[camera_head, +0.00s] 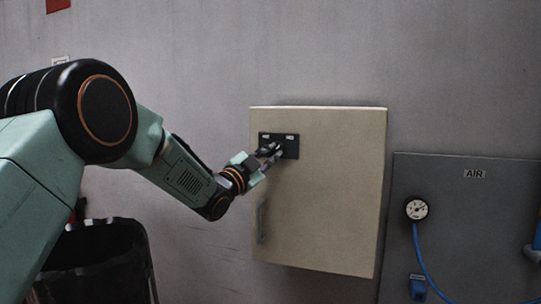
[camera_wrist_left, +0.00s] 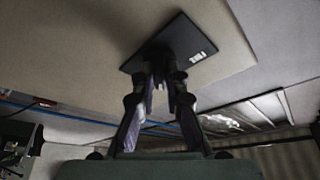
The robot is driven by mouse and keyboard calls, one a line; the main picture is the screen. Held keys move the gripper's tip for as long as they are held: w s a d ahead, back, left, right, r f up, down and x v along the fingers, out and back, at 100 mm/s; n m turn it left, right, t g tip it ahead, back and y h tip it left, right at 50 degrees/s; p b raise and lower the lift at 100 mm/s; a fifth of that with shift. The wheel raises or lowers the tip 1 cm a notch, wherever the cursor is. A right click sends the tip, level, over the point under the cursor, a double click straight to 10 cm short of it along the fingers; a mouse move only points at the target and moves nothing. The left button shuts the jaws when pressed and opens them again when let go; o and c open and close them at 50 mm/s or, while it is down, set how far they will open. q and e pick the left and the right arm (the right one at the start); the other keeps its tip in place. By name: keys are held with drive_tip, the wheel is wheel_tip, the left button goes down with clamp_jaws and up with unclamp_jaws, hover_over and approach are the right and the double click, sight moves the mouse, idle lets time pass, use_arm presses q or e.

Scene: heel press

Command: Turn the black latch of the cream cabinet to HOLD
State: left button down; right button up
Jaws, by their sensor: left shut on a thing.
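The cream cabinet (camera_head: 330,200) hangs on the wall, its door closed as far as I can see. A black plate (camera_head: 291,151) with two small pale labels sits at its upper left; it also shows in the left wrist view (camera_wrist_left: 205,42). My left gripper (camera_head: 273,152) is at this plate, its fingers pointing into it. In the left wrist view the fingertips (camera_wrist_left: 162,84) are close together on the black latch in front of the plate. The fingers hide most of the latch, and I cannot read which label it points to. My right gripper is not in view.
A grey panel marked AIR (camera_head: 470,215) with a gauge (camera_head: 416,209) and blue hose stands right of the cabinet. A handle (camera_head: 262,220) is on the cabinet's lower left. A dark bin (camera_head: 105,260) stands below my left arm.

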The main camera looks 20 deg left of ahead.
use_arm(q)
drive_tip(key=c, duration=1.4)
unclamp_jaws()
drive_tip(key=v, duration=1.2)
drive_tip(key=shift+f, duration=0.15)
